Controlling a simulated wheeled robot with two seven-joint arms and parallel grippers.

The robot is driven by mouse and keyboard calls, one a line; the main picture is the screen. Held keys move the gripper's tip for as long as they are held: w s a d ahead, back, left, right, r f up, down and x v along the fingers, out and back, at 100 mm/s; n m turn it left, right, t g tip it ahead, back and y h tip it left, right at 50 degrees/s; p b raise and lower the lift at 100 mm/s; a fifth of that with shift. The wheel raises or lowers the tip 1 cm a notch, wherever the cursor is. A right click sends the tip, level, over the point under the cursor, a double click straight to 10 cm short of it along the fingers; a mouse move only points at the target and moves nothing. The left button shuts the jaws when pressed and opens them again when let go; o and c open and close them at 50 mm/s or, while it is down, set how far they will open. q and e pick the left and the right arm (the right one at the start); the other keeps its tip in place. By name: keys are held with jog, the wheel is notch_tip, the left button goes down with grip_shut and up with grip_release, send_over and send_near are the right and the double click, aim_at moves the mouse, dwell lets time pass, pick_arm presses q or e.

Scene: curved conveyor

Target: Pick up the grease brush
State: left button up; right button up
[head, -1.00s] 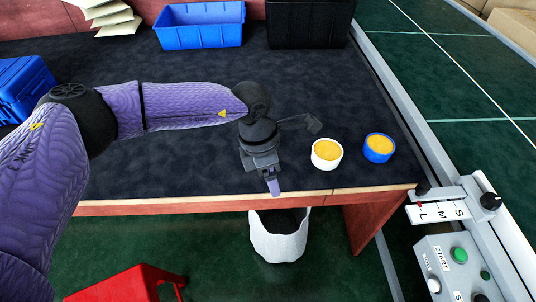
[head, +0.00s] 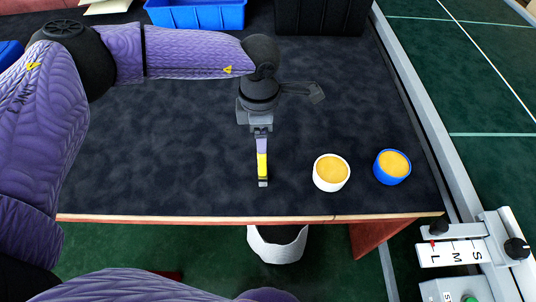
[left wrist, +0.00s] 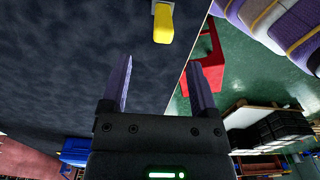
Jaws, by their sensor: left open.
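The grease brush (head: 262,166) shows as a narrow yellow piece with a greyish end, near the front edge of the dark tabletop. In the left wrist view its yellow part (left wrist: 163,24) is at the top, beyond the fingertips and apart from them. My left gripper (head: 261,146) is open and empty, its purple fingers seen nearly edge-on just behind the brush in the head view. In the left wrist view the open fingers (left wrist: 161,75) have a clear gap between them, roughly in line with the brush. My right gripper is not in view.
A white tub (head: 331,172) and a blue tub (head: 392,167), both with yellow contents, stand right of the brush. A blue bin (head: 197,14) and a black bin (head: 318,17) are at the back. The tabletop left of the brush is clear.

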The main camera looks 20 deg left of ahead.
aim_at(262, 160)
pick_arm(q)
jog(key=f+b, duration=0.1)
jog(key=f, duration=0.2)
jog(key=f+b, duration=0.1)
jog(key=f, duration=0.2)
jog(key=f+b, duration=0.1)
jog(key=f, duration=0.2)
jog(key=shift+s+f, duration=0.2)
jog(key=shift+s, duration=0.05)
jog(key=shift+f, duration=0.25)
jog(key=shift+r, duration=0.15)
jog(key=shift+c, duration=0.3)
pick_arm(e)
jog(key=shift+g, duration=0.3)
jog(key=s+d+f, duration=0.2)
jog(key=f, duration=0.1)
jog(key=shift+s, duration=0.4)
pick_arm(q)
grip_shut()
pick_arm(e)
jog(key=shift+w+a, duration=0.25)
